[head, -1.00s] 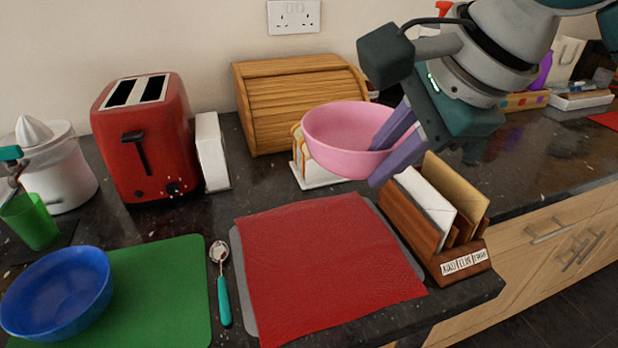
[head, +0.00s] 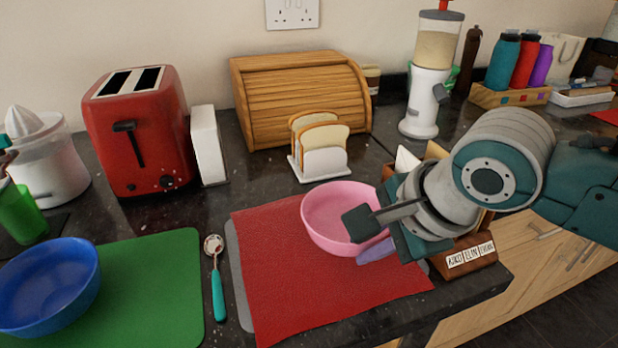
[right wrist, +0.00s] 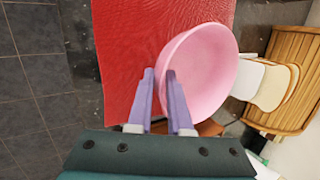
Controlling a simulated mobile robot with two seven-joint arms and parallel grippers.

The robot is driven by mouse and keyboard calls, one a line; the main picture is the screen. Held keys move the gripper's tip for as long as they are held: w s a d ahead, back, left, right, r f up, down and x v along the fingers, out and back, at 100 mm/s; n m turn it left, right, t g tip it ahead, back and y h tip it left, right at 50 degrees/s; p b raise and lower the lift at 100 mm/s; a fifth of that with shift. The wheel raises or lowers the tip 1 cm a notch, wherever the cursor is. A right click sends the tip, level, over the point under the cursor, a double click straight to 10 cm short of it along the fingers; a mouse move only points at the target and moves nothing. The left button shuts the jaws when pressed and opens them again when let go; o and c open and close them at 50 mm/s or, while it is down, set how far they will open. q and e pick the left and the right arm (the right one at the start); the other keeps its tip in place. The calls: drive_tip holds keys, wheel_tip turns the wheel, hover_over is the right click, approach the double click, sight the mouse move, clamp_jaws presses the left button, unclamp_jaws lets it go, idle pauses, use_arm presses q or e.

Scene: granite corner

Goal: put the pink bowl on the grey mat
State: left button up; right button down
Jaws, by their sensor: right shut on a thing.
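The pink bowl (head: 335,215) is over the right back part of the red cloth (head: 300,300). My right gripper (head: 368,238) is shut on the bowl's near right rim. The bowl looks roughly upright; I cannot tell whether its base touches the cloth. The grey mat (head: 238,292) shows only as a strip along the cloth's left side, as the cloth covers most of it. In the right wrist view, the bowl (right wrist: 205,70) shows beside the finger tips (right wrist: 160,74), with the cloth (right wrist: 135,40) beyond. My left gripper is not in view.
A wooden letter rack (head: 470,252), partly hidden by my right arm, stands right of the mat. A toast rack (head: 322,160) and bread bin (head: 300,95) stand behind. A teal-handled spoon (head: 217,290), green board (head: 160,285) and blue bowl (head: 50,285) lie left.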

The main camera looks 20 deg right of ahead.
drive_tip(key=shift+f, duration=0.35)
drive_tip(key=c, duration=0.8)
unclamp_jaws()
drive_tip(key=shift+c, duration=0.2)
drive_tip(key=shift+r, duration=0.4)
drive_tip(key=p+v, duration=0.3)
drive_tip(key=v, duration=0.9)
drive_tip(key=s+f+n+g, duration=0.1)
drive_tip(key=s+f+n, duration=0.1)
drive_tip(key=s+n, duration=0.6)
drive_tip(key=s+f+n+h, duration=0.1)
drive_tip(key=s+n, duration=0.6)
drive_tip(key=n, duration=0.4)
drive_tip(key=shift+s+a+f+n+g+h, duration=0.15)
drive_tip(key=shift+s+f+n+g+h, duration=0.15)
drive_tip(key=shift+s+f+g, duration=0.1)
